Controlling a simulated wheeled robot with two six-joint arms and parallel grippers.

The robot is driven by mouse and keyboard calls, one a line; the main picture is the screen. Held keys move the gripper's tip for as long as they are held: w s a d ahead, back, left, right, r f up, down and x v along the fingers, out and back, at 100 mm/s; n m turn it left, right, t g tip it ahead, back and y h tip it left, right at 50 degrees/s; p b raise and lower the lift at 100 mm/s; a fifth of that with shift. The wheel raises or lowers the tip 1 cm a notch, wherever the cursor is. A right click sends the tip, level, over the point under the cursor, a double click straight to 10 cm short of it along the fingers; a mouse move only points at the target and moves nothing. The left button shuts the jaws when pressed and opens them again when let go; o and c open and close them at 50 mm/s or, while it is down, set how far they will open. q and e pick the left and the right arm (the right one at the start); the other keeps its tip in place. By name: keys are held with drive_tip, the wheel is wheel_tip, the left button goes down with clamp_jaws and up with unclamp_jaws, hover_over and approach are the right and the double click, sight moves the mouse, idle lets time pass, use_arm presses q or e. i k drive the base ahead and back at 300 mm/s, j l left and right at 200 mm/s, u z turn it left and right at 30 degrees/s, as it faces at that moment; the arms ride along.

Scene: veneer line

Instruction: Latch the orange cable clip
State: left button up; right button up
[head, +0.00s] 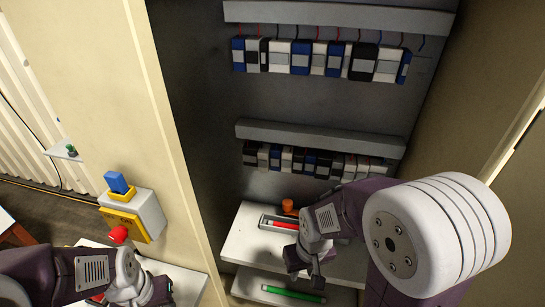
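A small orange piece (288,206), which may be the orange cable clip, stands at the back of the white shelf (245,238) in the cabinet. It is too small to tell whether it is latched. My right gripper (305,278) points down over the front of this shelf, nearer to me than the orange piece and apart from it. Its fingers look spread, with nothing seen between them. My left gripper (158,293) is low at the left, outside the cabinet, near a white surface; its fingers are too unclear to judge.
A grey tray with a red rod (285,224) lies beside the orange piece. A green rod (293,293) lies on the lower shelf. Two rows of modules (300,57) hang above. A box with a red button (118,234) is on the left cabinet post.

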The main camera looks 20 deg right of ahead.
sight(295, 211)
drive_tip(key=i+l+z, duration=0.1)
drive_tip(key=z, duration=0.85)
